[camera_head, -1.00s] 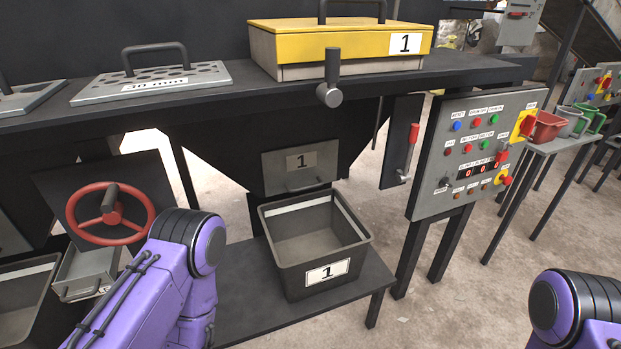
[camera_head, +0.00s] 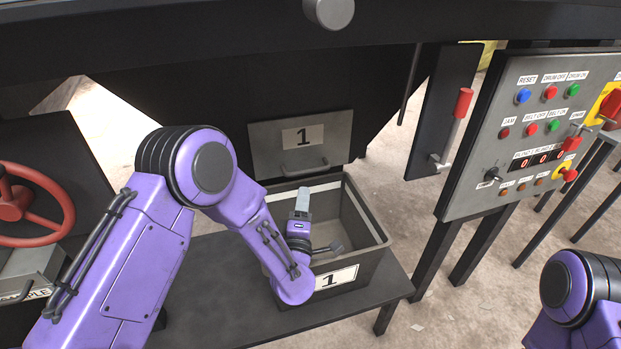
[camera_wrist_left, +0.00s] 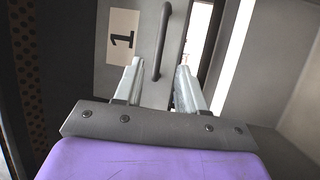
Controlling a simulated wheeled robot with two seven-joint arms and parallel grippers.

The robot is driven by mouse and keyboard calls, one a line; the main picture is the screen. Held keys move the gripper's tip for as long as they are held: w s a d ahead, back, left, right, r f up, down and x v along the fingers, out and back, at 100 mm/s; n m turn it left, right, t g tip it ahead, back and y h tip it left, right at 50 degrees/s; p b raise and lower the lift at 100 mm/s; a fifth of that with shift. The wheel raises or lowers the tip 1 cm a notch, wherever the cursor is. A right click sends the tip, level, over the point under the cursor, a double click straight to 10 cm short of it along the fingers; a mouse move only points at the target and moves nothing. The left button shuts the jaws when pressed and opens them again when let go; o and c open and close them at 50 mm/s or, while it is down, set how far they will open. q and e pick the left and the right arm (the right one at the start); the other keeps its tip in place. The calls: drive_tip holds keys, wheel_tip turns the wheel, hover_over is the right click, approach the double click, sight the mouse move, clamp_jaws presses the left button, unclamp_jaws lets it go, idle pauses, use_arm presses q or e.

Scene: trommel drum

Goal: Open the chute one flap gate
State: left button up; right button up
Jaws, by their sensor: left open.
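The chute one flap gate (camera_head: 268,150) is a grey plate with a "1" label, hanging shut-looking under the dark hopper above the bin. Its dark bar handle (camera_head: 306,169) runs along its lower edge. In the left wrist view the gate (camera_wrist_left: 147,75) is turned sideways, and its handle (camera_wrist_left: 161,45) lies ahead, in line with the gap between the fingers. My left gripper (camera_head: 310,218) is open and empty, over the bin and just below the handle; the left wrist view also shows its two fingers (camera_wrist_left: 156,70) apart. Only part of my right arm shows; its gripper is out of view.
The grey bin (camera_head: 368,262) labelled "1" stands on a dark shelf (camera_head: 225,305) below the gate. A red-handled lever (camera_head: 455,120) and a button panel (camera_head: 465,190) are to the right. A red handwheel (camera_head: 62,200) is at the left. The hopper overhangs above.

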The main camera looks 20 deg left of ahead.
sight(308, 172)
use_arm(q)
drive_tip(key=x, duration=1)
drive_tip(key=shift+w+p, duration=0.25)
drive_tip(key=shift+p, duration=0.15)
clamp_jaws()
